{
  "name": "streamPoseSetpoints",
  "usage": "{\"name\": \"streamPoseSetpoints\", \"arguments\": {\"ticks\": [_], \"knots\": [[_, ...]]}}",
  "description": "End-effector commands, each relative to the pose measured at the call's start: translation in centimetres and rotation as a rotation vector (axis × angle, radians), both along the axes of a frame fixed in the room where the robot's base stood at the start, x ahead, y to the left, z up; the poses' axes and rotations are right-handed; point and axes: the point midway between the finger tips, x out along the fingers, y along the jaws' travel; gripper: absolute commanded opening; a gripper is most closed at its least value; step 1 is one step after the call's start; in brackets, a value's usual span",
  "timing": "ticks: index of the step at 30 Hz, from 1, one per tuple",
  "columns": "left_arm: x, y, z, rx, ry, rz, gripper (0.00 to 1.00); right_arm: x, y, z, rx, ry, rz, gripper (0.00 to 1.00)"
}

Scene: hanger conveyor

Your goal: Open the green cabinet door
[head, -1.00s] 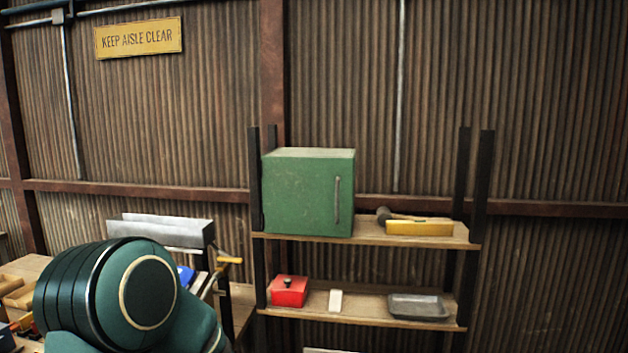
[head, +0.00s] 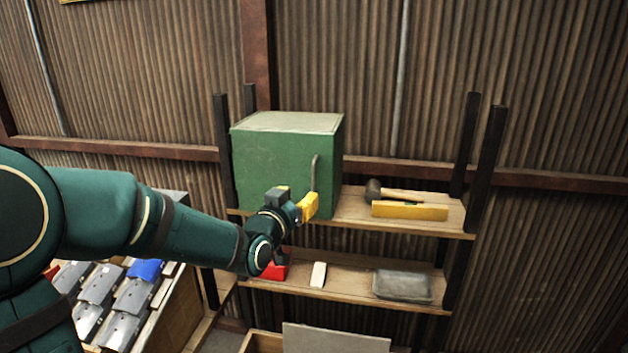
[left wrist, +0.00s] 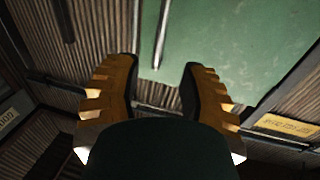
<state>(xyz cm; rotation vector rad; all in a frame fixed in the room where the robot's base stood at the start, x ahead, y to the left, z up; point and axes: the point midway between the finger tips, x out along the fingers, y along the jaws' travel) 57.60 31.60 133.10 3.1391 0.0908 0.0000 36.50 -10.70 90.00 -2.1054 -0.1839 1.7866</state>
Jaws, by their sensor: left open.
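The green cabinet (head: 275,165) stands on the upper shelf at its left end, and its door is shut. A slim vertical grey handle (head: 315,174) is on the right side of the door front. My left gripper (head: 312,203) is just in front of the door, by the handle's lower end. In the left wrist view its two yellow fingers (left wrist: 160,82) are apart with nothing between them. The handle (left wrist: 162,35) appears there beyond the fingertips, against the green door (left wrist: 215,40). I see no contact. My right gripper is not in view.
A mallet (head: 376,190) and a yellow block (head: 410,211) lie on the upper shelf (head: 350,208), right of the cabinet. The lower shelf holds a red box (head: 273,271), a pale block (head: 318,275) and a grey tray (head: 403,286). Dark posts (head: 485,175) rise at the right end.

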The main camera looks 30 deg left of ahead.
Motion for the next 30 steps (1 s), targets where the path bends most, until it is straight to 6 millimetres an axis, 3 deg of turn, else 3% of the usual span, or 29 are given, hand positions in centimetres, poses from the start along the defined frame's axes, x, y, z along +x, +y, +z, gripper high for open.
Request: {"name": "streamPoseSetpoints", "arguments": {"ticks": [9, 15, 30], "knots": [[5.5, 0.3, 0.0, 0.003, 0.002, -0.001, 0.41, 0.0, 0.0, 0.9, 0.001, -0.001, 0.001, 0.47], [7.9, 0.4, 0.1, 0.001, 0.001, 0.000, 0.41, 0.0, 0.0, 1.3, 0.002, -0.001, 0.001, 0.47], [9.0, 0.5, 0.0, -0.001, 0.000, -0.001, 0.41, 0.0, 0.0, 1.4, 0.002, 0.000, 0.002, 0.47]]}}
